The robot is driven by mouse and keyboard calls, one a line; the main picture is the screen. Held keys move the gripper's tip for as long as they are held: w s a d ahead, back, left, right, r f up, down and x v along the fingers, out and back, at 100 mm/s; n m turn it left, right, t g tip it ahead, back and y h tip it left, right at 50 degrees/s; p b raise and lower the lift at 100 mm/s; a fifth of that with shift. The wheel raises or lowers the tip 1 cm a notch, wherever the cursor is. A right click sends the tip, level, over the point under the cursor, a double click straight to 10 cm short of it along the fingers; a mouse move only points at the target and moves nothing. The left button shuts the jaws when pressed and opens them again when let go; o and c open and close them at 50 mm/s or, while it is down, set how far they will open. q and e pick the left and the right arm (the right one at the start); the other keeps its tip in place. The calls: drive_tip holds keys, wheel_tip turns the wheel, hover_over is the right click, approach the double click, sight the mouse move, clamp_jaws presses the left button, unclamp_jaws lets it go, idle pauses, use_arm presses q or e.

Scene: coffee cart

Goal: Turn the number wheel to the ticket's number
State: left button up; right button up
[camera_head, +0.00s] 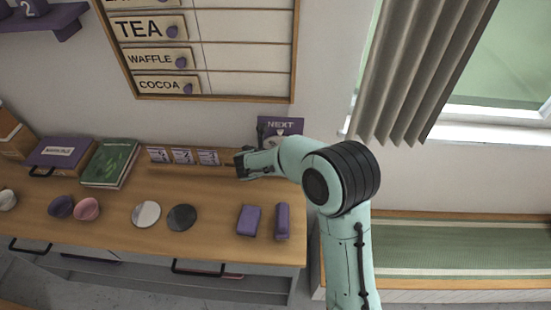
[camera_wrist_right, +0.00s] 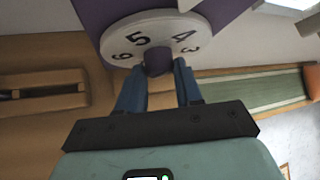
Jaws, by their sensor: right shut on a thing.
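The number wheel (camera_wrist_right: 160,24) is a white disc with dark digits on a purple stand; 6, 5, 4 and 3 show in the right wrist view. Its purple centre knob (camera_wrist_right: 158,59) sits between the two blue fingers of my right gripper (camera_wrist_right: 158,73), which is shut on it. In the head view the purple NEXT sign (camera_head: 281,126) stands at the back right of the counter, and my right arm hides most of its wheel. A purple plaque with a 2 (camera_head: 32,6) shows at the upper left; I cannot tell if it is the ticket. My left gripper is out of view.
The wooden counter (camera_head: 115,228) holds a card rack (camera_head: 182,158), a green book (camera_head: 110,163), bowls (camera_head: 86,208), two round discs (camera_head: 181,217) and two purple blocks (camera_head: 249,220). A menu board (camera_head: 243,97) hangs above. A curtain (camera_head: 420,65) hangs at the right.

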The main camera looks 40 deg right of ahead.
drive_tip(key=m+t+y+b, duration=0.2)
drive_tip(key=t+y+b, duration=0.1)
drive_tip(key=b, duration=0.1)
drive_tip(key=s+d+m+t+y+b, duration=0.1)
drive_tip(key=m+t+y+b, duration=0.2)
drive_tip(key=b, duration=0.2)
drive_tip(key=d+f+m+t+y+b, duration=0.1)
drive_tip(key=m+t+y+b, duration=0.1)
drive_tip(key=b, duration=0.3)
drive_tip(key=shift+s+t+y, duration=0.3)
drive_tip(key=shift+t+y, duration=0.2)
drive_tip(key=shift+t, duration=0.2)
drive_tip(key=m+t+b, duration=0.1)
drive_tip(key=b, duration=0.2)
drive_tip(key=shift+m+t+y, duration=0.3)
use_arm(q)
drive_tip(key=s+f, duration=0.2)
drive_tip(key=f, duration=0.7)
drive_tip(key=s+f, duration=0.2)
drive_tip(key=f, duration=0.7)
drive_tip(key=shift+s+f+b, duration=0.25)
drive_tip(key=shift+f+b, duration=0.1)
drive_tip(key=shift+b, duration=0.05)
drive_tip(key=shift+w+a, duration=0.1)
use_arm(e)
drive_tip(key=o, duration=1)
